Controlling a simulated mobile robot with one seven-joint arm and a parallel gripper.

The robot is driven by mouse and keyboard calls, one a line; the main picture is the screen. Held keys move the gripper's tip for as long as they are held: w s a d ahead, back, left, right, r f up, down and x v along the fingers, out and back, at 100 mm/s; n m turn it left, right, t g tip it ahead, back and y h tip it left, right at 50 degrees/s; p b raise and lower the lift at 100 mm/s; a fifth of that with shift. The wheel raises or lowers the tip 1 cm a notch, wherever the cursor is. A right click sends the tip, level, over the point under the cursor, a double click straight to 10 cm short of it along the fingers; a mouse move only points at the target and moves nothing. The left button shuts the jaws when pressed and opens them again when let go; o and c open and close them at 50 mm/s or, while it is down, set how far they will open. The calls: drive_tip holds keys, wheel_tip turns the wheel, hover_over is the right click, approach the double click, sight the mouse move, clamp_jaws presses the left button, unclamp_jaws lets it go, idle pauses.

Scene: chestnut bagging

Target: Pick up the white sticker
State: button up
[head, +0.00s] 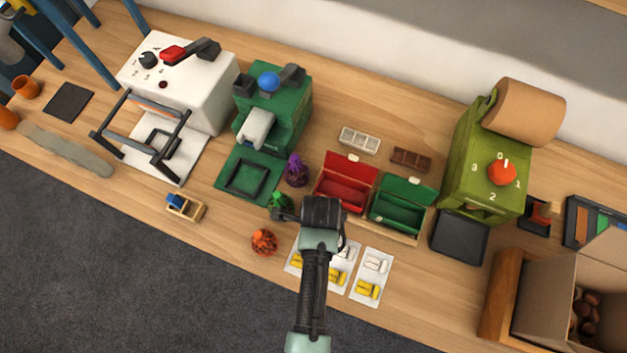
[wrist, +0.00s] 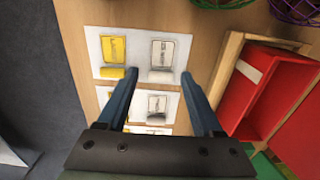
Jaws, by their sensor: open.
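Sticker cards lie on the table, each with white and yellow stickers. In the head view, a white sticker (head: 376,264) is on the right card (head: 361,283), above yellow stickers (head: 368,290). In the wrist view, one white sticker (wrist: 162,53) lies just beyond my fingertips, beside a yellow sticker (wrist: 114,49). Another white sticker (wrist: 157,103) shows between my fingers on a nearer card. My gripper (wrist: 160,75) is open and empty over the cards, one finger on each side. In the head view my arm hides part of the cards and my fingertips.
A red box (head: 346,194) and a green box (head: 397,215) stand in a wooden frame behind the cards. An orange net bag (head: 264,242) lies to the left, with purple (head: 296,172) and green (head: 280,202) ones behind. The table's front edge is close to the cards.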

clamp_jaws()
idle(0.3)
drive_tip(key=shift+r, duration=0.1)
